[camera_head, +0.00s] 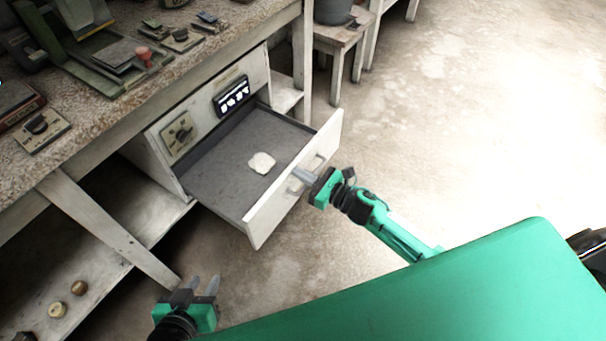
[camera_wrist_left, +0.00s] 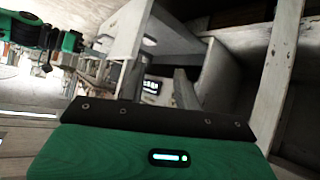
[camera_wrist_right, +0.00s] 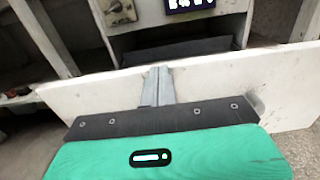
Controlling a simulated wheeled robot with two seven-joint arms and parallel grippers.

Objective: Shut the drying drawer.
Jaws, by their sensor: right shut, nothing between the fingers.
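The drying drawer (camera_head: 215,170) is pulled out of its white cabinet (camera_head: 215,85), with a pale lump (camera_head: 262,162) lying on its grey floor. Its white front panel (camera_head: 262,222) faces my right gripper (camera_head: 297,172), which is shut and empty with its fingertips at the panel's outer face, by the handle. The right wrist view shows the closed fingers (camera_wrist_right: 157,72) in front of the panel (camera_wrist_right: 95,92); I cannot tell whether they touch. My left gripper (camera_head: 205,284) is open and empty, low and left of the drawer; its parted fingers show in the left wrist view (camera_wrist_left: 155,78).
The workbench (camera_head: 140,92) carries tools and small boxes above the drawer. A dial (camera_head: 180,133) and a lit display (camera_head: 232,95) sit on the cabinet face. A stool (camera_head: 340,38) with a bucket stands behind. Floor to the right is clear.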

